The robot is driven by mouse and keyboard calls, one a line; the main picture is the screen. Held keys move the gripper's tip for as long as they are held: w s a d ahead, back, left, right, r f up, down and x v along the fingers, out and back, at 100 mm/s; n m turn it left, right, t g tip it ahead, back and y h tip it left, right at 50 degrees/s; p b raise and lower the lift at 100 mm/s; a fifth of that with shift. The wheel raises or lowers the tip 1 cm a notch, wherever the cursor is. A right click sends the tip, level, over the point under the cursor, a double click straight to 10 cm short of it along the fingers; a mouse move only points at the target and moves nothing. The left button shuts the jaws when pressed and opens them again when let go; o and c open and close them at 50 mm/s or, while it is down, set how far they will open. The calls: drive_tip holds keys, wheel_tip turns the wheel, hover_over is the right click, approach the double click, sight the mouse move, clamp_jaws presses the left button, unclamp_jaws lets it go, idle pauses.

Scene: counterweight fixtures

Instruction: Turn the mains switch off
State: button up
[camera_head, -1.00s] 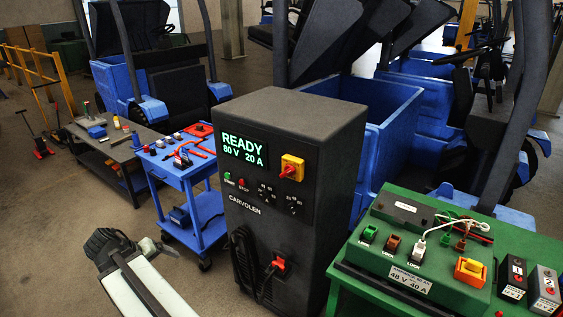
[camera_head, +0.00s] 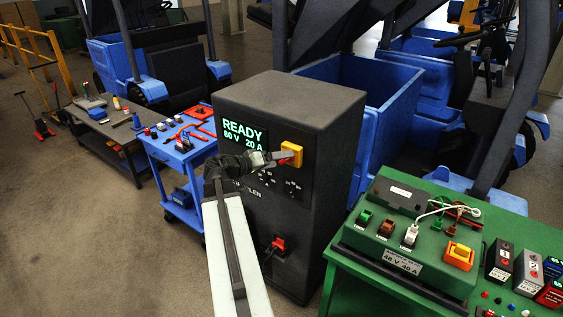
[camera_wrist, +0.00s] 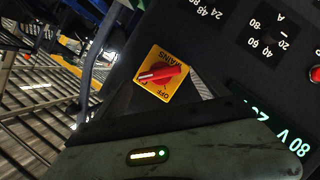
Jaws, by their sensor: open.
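The mains switch (camera_head: 293,149) is a red knob on a square yellow plate, high on the right of the dark charger cabinet's front. In the wrist view the red knob (camera_wrist: 162,74) lies across the yellow plate (camera_wrist: 170,90), which reads MAINS and OFF. My gripper (camera_head: 287,157) is open, with its fingers reaching to the front of the knob and partly hiding it in the head view. I cannot tell whether the fingers touch the knob.
The cabinet (camera_head: 330,180) shows READY, 80 V 20 A on its display (camera_head: 244,134). A red plug (camera_head: 277,245) sits low on its front. A blue cart (camera_head: 180,152) stands to its left, a green bench (camera_head: 360,270) to its right.

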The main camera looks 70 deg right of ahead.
drive_tip(key=shift+x, duration=0.8)
drive_tip(key=shift+c, duration=0.3)
